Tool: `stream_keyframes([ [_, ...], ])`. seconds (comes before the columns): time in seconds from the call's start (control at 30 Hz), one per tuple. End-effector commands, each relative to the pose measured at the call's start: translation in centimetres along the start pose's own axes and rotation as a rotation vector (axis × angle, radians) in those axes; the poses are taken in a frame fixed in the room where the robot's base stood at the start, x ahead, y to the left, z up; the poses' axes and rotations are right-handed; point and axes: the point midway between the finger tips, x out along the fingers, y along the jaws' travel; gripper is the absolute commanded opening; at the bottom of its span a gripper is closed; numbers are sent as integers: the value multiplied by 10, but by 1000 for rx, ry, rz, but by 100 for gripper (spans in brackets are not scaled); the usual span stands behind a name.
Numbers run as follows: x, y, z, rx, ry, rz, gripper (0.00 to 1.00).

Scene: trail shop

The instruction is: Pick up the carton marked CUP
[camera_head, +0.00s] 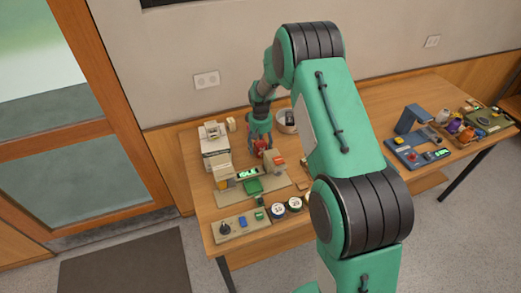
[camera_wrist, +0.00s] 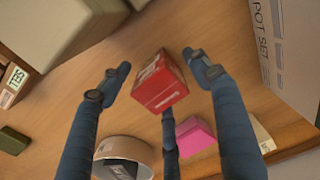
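A small red carton (camera_wrist: 160,84) stands on the wooden tabletop in the wrist view. It has pale print on its top and side, too small to read, so I cannot confirm the word CUP. My gripper (camera_wrist: 157,64) is open, with its blue fingers spread around the carton and gaps visible on the left and right. The third finger comes up close below the carton; I cannot tell if it touches. In the head view, my gripper (camera_head: 261,139) is low over the table's back part, with the red carton (camera_head: 262,146) partly hidden below it.
A round pale container (camera_wrist: 124,152) holding a dark item, a pink block (camera_wrist: 195,137) and a large POT SET box (camera_wrist: 287,50) stand around the carton. A small TIES box (camera_wrist: 14,84) is at the left. In the head view, a blue device (camera_head: 411,120) stands farther right.

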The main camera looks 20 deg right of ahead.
Motion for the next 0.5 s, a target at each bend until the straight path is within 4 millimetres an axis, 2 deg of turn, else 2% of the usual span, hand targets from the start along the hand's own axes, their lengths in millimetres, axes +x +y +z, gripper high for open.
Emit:
stream_keyframes([
  [0.03, 0, 0, 0, 0, 0, 0, 55],
  [0.2, 0, 0, 0, 0, 0, 0, 21],
  [0.27, 0, 0, 0, 0, 0, 0, 11],
  [0.5, 0, 0, 0, 0, 0, 0, 11],
])
